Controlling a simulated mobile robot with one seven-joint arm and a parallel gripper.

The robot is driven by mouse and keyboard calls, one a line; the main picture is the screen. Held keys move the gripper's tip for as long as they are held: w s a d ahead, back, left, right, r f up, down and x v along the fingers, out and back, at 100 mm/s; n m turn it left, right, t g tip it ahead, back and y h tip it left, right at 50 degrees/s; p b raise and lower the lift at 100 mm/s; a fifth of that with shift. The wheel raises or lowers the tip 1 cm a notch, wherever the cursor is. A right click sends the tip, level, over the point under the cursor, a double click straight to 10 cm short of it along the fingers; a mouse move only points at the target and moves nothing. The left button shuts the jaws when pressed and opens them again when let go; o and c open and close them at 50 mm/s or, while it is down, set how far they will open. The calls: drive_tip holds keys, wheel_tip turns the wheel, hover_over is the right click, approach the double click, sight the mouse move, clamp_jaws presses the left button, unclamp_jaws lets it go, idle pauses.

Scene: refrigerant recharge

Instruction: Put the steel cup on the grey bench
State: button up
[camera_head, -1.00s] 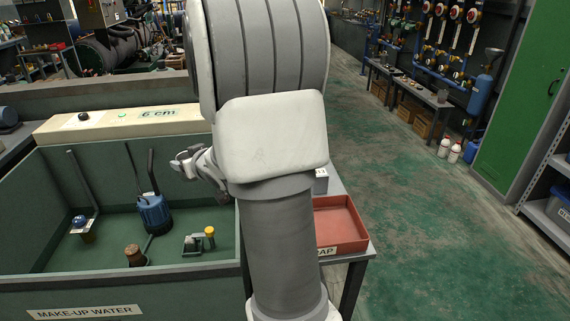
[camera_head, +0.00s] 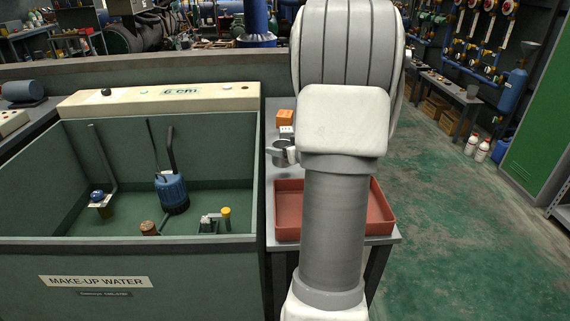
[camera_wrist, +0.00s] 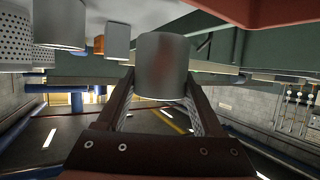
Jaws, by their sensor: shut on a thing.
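My gripper (camera_wrist: 160,105) is shut on the steel cup (camera_wrist: 162,65), a plain grey cylinder between the two fingers in the wrist view. My arm hides most of the gripper and part of the bench. I cannot tell whether the cup touches the bench top.
A red tray (camera_head: 288,213) lies on the bench's near part. An orange box (camera_head: 285,117) and a small pale block (camera_head: 286,131) stand behind the cup. The make-up water tank (camera_head: 150,262) stands left. Other grey cylinders (camera_wrist: 60,25) show in the wrist view, which looks inverted.

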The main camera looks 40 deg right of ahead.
drive_tip(key=shift+s+d+f, duration=0.1)
drive_tip(key=shift+d+f, duration=0.05)
drive_tip(key=shift+d, duration=0.1)
drive_tip(key=shift+f+b, duration=1.05)
drive_tip(key=shift+f, duration=0.9)
drive_tip(key=shift+f, duration=0.15)
drive_tip(key=o, duration=1.4)
drive_tip(key=shift+c, duration=0.2)
